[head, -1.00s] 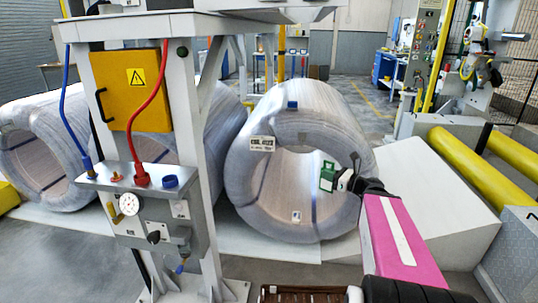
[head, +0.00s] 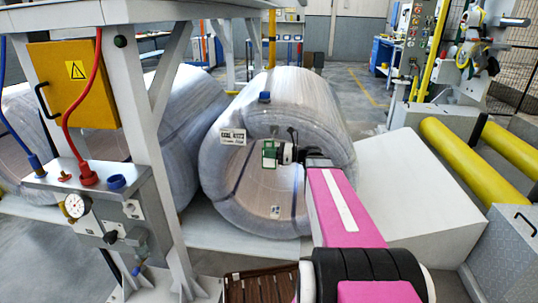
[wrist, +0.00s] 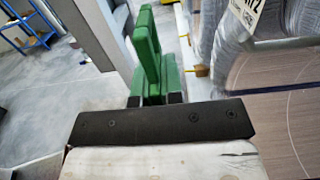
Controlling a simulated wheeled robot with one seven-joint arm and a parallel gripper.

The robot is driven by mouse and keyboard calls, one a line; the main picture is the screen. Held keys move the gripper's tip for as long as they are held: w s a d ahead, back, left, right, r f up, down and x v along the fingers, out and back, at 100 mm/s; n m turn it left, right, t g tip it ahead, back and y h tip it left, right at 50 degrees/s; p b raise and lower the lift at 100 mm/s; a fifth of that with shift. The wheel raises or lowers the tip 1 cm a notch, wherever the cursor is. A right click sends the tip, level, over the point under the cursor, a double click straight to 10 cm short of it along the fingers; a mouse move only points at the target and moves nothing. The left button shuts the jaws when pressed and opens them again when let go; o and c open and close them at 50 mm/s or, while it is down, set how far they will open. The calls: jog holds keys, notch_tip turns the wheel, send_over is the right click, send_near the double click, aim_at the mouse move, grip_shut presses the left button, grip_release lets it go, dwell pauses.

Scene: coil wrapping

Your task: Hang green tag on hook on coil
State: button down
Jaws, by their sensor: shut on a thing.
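The green tag (head: 268,153) is a small frame-shaped piece at the tip of my gripper (head: 280,153). In the wrist view the tag (wrist: 147,50) stands up between the dark fingertips (wrist: 155,98), which are shut on it. My gripper and the tag are in front of the upper part of the opening, below and right of the white label (head: 233,136). The coil also shows at the right of the wrist view (wrist: 285,100). I cannot clearly make out the hook.
A steel frame (head: 140,120) with a yellow box (head: 75,85) and hoses stands left of the coil. More wrapped coils (head: 170,140) lie behind it. A pale sloped block (head: 400,190) and yellow rollers (head: 465,160) are at the right. Floor is open behind.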

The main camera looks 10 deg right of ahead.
jog(key=w+d+f, duration=0.1)
jog(key=w+d, duration=0.1)
jog(key=w, duration=0.6)
jog(key=shift+d+f, duration=0.25)
jog(key=shift+d, duration=0.1)
dwell(0.7)
dwell(0.5)
jog(key=c, duration=1.2)
grip_release()
jog(key=shift+o, duration=0.2)
jog(key=shift+d, duration=0.15)
